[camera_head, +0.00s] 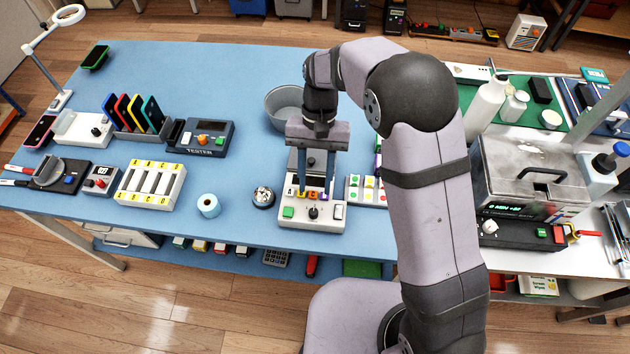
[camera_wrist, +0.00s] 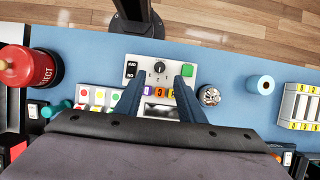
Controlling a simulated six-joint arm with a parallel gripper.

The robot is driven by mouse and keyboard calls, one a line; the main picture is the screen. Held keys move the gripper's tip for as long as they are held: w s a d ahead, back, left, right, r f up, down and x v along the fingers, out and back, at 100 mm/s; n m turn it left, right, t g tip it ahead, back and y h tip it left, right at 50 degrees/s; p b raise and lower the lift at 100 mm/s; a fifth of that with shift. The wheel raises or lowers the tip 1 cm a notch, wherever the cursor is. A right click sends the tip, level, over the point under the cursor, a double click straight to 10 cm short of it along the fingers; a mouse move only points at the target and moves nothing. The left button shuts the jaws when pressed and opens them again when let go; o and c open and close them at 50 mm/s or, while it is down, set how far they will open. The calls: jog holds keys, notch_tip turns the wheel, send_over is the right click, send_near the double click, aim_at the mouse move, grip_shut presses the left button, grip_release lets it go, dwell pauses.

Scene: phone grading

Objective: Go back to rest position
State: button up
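My gripper (camera_head: 316,190) hangs pointing down over a grey-white control box (camera_head: 309,215) at the front middle of the blue table. In the wrist view the two dark blue fingers of my gripper (camera_wrist: 158,78) stand apart with nothing held between them. Coloured lettered keys on the box (camera_wrist: 160,93) show in the gap. My gripper hides part of the box's back.
A grey bowl (camera_head: 284,107) stands just behind my gripper. A silver dome-shaped item (camera_head: 263,197) and a blue-white roll (camera_head: 208,205) are left of the box. A sticker sheet (camera_head: 366,191) is to the right. The back middle of the blue table (camera_head: 220,75) is clear.

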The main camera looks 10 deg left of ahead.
jog(key=shift+d, duration=0.1)
jog(key=s+d+r+t, duration=0.1)
jog(key=s+d, duration=0.4)
jog(key=d, duration=0.5)
jog(key=s+d+r+t, duration=0.1)
jog(key=s+d+t, duration=0.2)
jog(key=d, duration=0.7)
jog(key=shift+s+r, duration=0.4)
jog(key=shift+s, duration=0.8)
dwell(1.1)
